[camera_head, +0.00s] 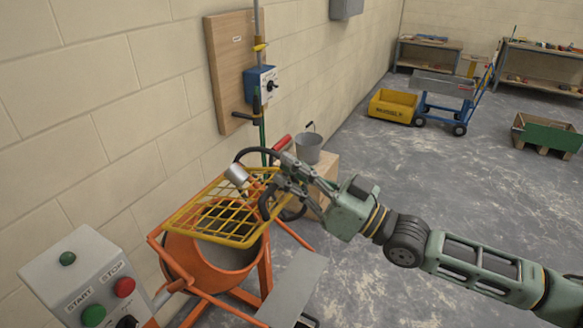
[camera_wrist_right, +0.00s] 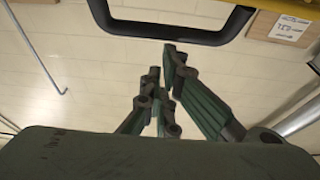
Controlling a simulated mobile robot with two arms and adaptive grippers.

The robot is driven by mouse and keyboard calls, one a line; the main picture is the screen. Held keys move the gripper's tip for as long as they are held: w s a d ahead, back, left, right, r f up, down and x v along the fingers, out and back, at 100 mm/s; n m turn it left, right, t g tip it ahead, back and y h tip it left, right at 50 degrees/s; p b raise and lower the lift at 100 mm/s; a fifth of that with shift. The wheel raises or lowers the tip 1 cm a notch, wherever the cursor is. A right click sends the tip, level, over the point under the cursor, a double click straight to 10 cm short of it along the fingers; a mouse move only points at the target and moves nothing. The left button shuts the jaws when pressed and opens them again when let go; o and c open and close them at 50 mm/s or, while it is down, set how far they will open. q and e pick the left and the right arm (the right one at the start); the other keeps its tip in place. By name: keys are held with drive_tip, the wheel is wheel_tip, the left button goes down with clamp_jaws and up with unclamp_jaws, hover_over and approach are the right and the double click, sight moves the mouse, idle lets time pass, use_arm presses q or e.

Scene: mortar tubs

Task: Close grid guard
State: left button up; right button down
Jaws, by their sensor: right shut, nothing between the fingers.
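The yellow grid guard (camera_head: 212,212) shows in the head view above the orange mixer drum (camera_head: 212,270). It stands off the drum, whose opening shows beneath the guard's near edge. A black handle (camera_wrist_right: 170,32) crosses the top of the right wrist view, with a yellow bar (camera_wrist_right: 285,3) at the upper right. My right gripper (camera_head: 284,172) is by the guard's right end, and part of that end is hidden behind it. Its fingers are shut and empty; in the right wrist view the fingertips (camera_wrist_right: 172,60) appear just below the handle. I cannot tell whether they touch it. My left gripper is out of view.
A control box (camera_head: 85,285) with start and stop buttons stands at the lower left. A grey bucket (camera_head: 308,148) sits on a wooden box behind my right gripper. A wooden board with a blue switch (camera_head: 262,84) is on the wall.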

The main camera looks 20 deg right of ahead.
drive_tip(key=shift+a, duration=0.1)
drive_tip(key=shift+f, duration=0.2)
drive_tip(key=s+d+f+t+y+b, duration=0.1)
drive_tip(key=f+b, duration=0.8)
drive_tip(key=s+d+f+t+y+b, duration=0.1)
drive_tip(key=s+d+f+b, duration=0.1)
drive_tip(key=f+b, duration=0.8)
drive_tip(key=shift+d, duration=0.15)
drive_tip(key=shift+s+f, duration=0.1)
